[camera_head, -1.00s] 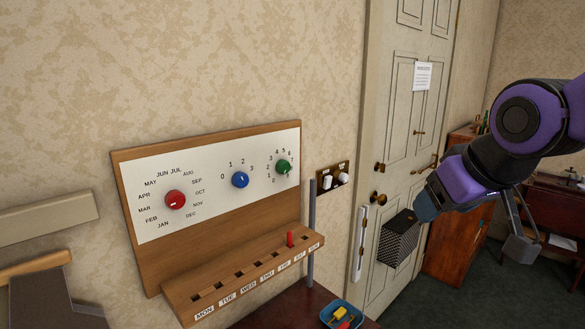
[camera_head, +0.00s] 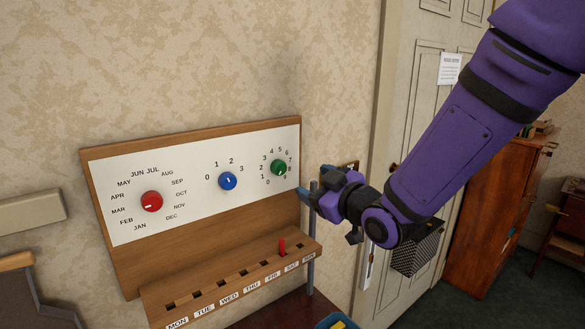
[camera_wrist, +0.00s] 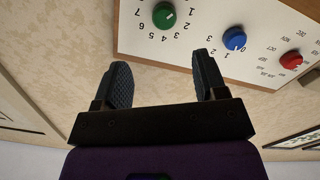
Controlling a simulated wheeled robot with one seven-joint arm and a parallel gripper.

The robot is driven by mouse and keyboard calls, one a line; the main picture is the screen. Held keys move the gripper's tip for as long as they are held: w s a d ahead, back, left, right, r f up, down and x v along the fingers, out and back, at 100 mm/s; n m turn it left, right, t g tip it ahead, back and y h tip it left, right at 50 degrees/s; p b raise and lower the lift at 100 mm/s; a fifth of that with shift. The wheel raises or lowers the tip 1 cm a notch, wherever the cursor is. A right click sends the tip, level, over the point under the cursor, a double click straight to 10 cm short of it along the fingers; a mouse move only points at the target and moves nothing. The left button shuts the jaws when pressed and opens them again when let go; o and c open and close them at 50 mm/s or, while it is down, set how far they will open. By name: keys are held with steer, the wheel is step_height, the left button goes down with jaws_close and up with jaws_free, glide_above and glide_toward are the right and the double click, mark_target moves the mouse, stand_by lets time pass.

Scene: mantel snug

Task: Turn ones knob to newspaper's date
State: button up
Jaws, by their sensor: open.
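The green ones knob (camera_head: 279,167) sits at the right end of the white calendar panel, ringed by digits. Its white mark points to the lower right, but the exact digit is too small to tell. The knob also shows in the wrist view (camera_wrist: 164,15), beyond and above the fingers. My gripper (camera_head: 306,193) is just right of the panel in the head view, apart from the knob. In the wrist view its two fingers (camera_wrist: 166,82) are spread with nothing between them. No newspaper is visible.
A blue knob (camera_head: 228,181) and a red month knob (camera_head: 152,201) share the panel. Below, a wooden weekday ledge (camera_head: 225,284) holds a red peg (camera_head: 282,247) near SAT. A grey post (camera_head: 311,250) stands at its right end. A door (camera_head: 415,100) is to the right.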

mark_target(281, 169)
steer(key=x, duration=1.1)
steer(key=shift+s+a, duration=0.1)
steer(key=shift+a, duration=0.3)
steer(key=c, duration=0.9)
